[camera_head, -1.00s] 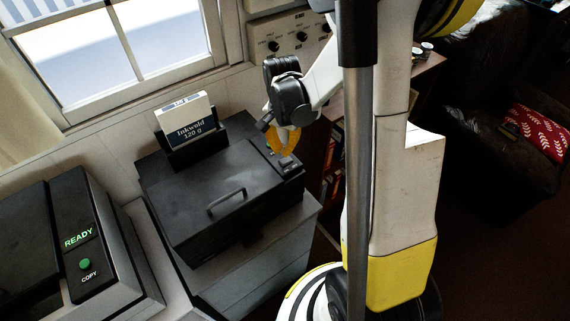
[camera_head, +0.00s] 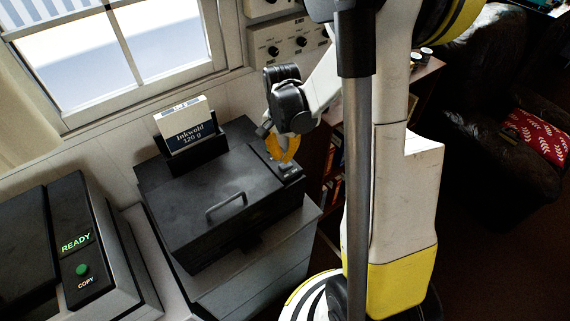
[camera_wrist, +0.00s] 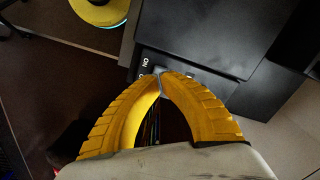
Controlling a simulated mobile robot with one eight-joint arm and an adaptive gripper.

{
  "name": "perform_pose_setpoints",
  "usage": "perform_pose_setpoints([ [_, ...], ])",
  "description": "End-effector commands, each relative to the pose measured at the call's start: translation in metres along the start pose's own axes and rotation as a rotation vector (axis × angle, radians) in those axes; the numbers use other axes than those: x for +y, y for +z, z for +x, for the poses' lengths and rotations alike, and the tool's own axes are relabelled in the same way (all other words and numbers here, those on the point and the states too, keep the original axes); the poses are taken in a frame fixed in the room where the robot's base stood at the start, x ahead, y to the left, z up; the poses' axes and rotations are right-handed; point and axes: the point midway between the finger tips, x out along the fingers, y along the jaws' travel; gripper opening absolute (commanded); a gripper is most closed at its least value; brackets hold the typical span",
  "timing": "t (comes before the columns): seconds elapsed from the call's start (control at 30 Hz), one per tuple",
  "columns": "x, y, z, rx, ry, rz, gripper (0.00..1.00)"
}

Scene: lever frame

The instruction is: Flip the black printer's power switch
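The black printer (camera_head: 200,215) sits on a grey cabinet, with a handle on its lid. Its small control panel (camera_head: 291,171) is at the right rear corner. My gripper (camera_head: 284,158) is just above that panel, pointing down. In the wrist view, the yellow fingertips of my gripper (camera_wrist: 160,76) meet with nothing visible between them. They are at the panel's edge, beside a white "ON" label (camera_wrist: 145,62). The printer's dark top (camera_wrist: 205,35) fills the area beyond. The fingertips partly hide the power switch; its position and whether I touch it cannot be told.
A box of Inkwald paper (camera_head: 190,130) stands in the printer's rear tray. A copier (camera_head: 82,235) with a lit READY sign is at left. A knob panel (camera_head: 300,42) is on the wall behind my gripper. A bookshelf (camera_head: 333,150) stands close at right.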

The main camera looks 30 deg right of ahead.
Motion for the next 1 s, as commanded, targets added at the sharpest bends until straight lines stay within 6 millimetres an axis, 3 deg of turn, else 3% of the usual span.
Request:
perform_pose_setpoints([
  [1.0, 0.0000, 0.0000, 0.0078, 0.000, 0.000, 0.000, 0.00],
])
